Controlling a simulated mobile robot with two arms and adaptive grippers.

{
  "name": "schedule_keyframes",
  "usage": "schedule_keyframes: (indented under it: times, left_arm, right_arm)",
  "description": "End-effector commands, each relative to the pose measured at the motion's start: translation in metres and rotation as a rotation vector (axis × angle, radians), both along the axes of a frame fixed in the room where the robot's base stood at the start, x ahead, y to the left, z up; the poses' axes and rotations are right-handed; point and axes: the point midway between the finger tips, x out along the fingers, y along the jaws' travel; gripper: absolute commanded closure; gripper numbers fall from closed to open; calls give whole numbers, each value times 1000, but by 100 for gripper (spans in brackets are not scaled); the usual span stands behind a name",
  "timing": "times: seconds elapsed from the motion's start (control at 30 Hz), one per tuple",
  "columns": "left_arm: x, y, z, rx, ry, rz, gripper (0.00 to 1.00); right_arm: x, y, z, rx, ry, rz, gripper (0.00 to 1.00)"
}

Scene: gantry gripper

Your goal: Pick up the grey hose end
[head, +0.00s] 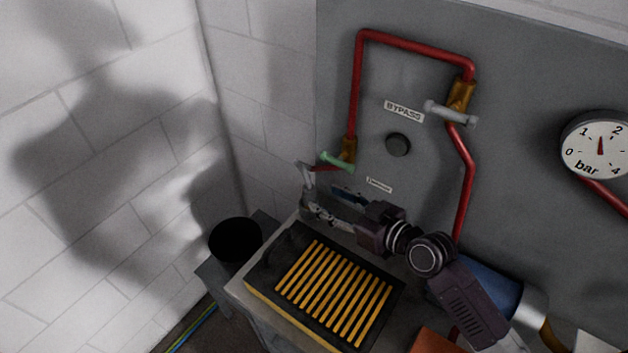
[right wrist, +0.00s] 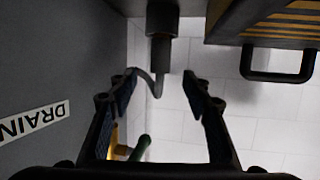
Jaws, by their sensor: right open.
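A dark grey stepped cylinder, which looks like the grey hose end (right wrist: 161,52), shows in the right wrist view at the top middle. A thin curved grey piece beside it reaches toward the left fingertip; I cannot tell whether they touch. My right gripper (right wrist: 162,82) is open, its fingers either side of the narrow part's line, with nothing clearly gripped. In the head view the right gripper (head: 328,202) is above the back of the grated tray, close to the grey panel. The hose end is hard to make out there. My left gripper is not in view.
The tray with yellow slats (head: 335,293) has a black handle (right wrist: 278,77) at its side. A green-handled valve (head: 337,161) sits on the red pipe above the gripper. A black bin (head: 235,239) stands at the left. The grey panel (right wrist: 45,60) is close beside the fingers.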

Motion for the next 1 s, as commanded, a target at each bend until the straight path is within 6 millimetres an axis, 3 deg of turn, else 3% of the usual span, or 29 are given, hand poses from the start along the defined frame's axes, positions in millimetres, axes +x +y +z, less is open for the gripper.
schedule_keyframes:
  times: [0.1, 0.27, 0.43, 0.7, 1.0]
  left_arm:
    - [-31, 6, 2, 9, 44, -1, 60]
    - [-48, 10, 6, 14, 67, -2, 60]
    - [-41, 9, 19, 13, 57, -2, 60]
    - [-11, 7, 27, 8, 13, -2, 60]
    - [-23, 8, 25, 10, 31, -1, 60]
  right_arm:
    - [9, 8, -1, 3, 0, -1, 55]
    - [20, 18, -4, 3, 0, -1, 55]
    - [35, 30, -4, 3, 2, -1, 55]
    - [54, 48, -15, 0, 0, 1, 55]
    - [55, 49, -16, 0, 0, 1, 58]
